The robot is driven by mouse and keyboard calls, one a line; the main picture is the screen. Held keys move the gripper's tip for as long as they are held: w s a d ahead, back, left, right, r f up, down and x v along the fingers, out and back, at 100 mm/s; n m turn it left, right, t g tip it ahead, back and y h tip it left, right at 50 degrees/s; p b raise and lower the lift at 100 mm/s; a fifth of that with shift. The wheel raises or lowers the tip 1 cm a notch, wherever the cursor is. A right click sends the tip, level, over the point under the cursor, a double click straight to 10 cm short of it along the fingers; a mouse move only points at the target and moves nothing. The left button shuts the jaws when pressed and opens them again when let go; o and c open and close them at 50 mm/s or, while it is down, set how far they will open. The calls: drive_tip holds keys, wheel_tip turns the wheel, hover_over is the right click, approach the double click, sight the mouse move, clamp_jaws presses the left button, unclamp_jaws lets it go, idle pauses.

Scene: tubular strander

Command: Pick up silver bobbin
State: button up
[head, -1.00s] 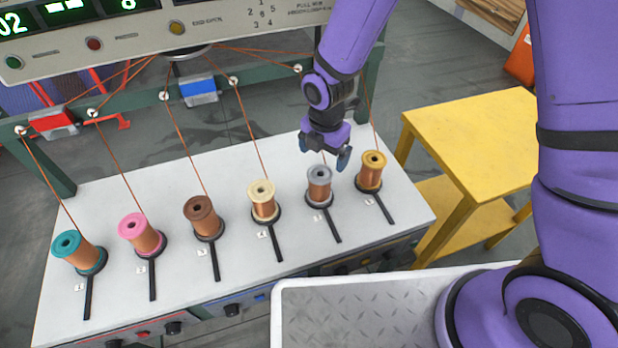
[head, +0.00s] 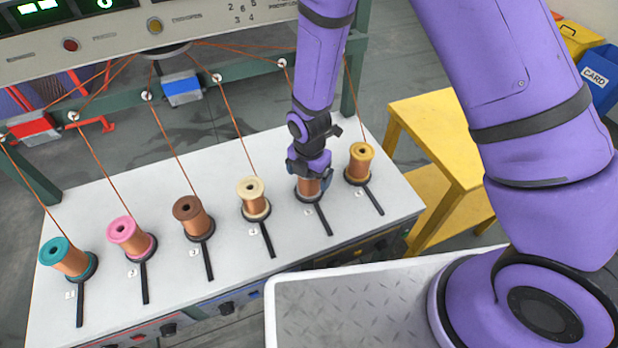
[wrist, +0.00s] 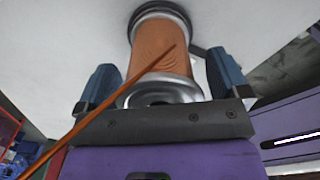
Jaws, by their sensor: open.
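The silver bobbin (head: 308,189), wound with copper wire, stands on its dark holder on the white bench, second from the right in the row. Its top is hidden under my gripper (head: 311,178) in the head view. In the wrist view the silver bobbin (wrist: 160,55) stands between the two blue fingers of my gripper (wrist: 160,88), with its silver flange close to the palm. The fingers are spread on both sides, with a gap showing on each side. A copper wire crosses in front of the bobbin in the wrist view.
A gold bobbin (head: 361,160) stands close on the right and a cream bobbin (head: 253,197) on the left. Brown (head: 192,217), pink (head: 130,237) and teal (head: 66,257) bobbins stand further left. Wires run up to the green bar. A yellow table (head: 440,135) stands at right.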

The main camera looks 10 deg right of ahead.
drive_tip(key=shift+f, duration=0.5)
drive_tip(key=c, duration=1.5)
drive_tip(key=shift+r, duration=0.1)
